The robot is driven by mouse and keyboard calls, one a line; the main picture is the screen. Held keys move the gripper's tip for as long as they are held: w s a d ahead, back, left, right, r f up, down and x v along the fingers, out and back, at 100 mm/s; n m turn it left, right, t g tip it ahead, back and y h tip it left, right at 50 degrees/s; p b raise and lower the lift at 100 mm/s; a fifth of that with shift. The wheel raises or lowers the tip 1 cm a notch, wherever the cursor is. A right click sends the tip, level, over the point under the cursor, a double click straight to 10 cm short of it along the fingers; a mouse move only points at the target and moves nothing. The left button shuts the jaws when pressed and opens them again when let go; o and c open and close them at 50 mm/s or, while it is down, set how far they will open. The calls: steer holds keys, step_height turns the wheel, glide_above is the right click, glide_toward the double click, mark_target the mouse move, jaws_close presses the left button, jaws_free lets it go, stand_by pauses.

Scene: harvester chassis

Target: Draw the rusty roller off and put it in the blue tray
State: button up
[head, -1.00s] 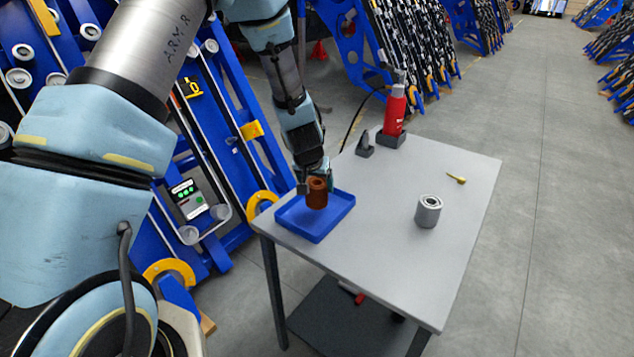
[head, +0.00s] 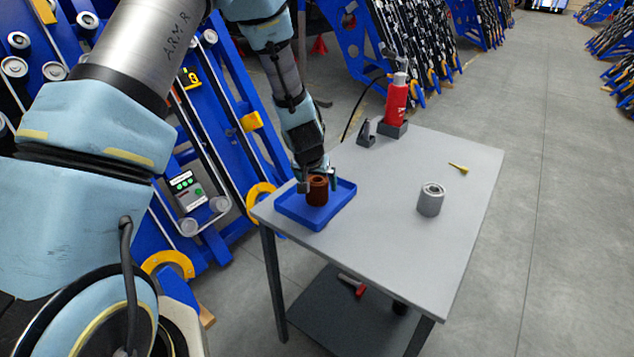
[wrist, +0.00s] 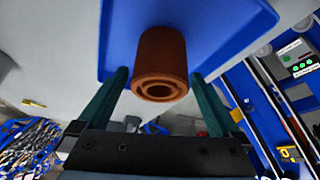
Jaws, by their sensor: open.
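The rusty roller (head: 317,190) stands upright in the blue tray (head: 288,211), on its floor as far as I can see. The tray lies at the table's left corner. My gripper (head: 319,182) is above the tray with its fingers on either side of the roller. In the wrist view the rusty brown roller (wrist: 160,58) shows its ringed, hollow end between the two fingers. Gaps show beside it, so my gripper (wrist: 160,80) is open around it and not gripping.
On the grey table (head: 385,215) stand a silver-grey cylinder (head: 431,199), a small yellow-brown tool (head: 458,168), a red bottle (head: 396,103) in a dark holder and a small dark stand (head: 366,135). The blue chassis rack (head: 217,150) with a control box (head: 187,190) is at left.

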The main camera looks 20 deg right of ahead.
steer(key=v, duration=1.1)
steer(key=shift+b, duration=0.45)
steer(key=shift+f, duration=0.1)
steer(key=a+r+n+g+y, duration=0.1)
steer(key=a+r+n, duration=0.25)
steer(key=a, duration=1.25)
steer(key=s+a+r+n+y, duration=0.1)
steer(key=s+a, duration=0.2)
steer(key=a, duration=0.5)
steer(key=s+a+r+n+g+y, duration=0.1)
steer(key=s+a, duration=0.3)
steer(key=a, duration=0.5)
steer(key=shift+s+a+r+n+g, duration=0.2)
steer(key=shift+a+n+g, duration=0.1)
steer(key=shift+n, duration=0.45)
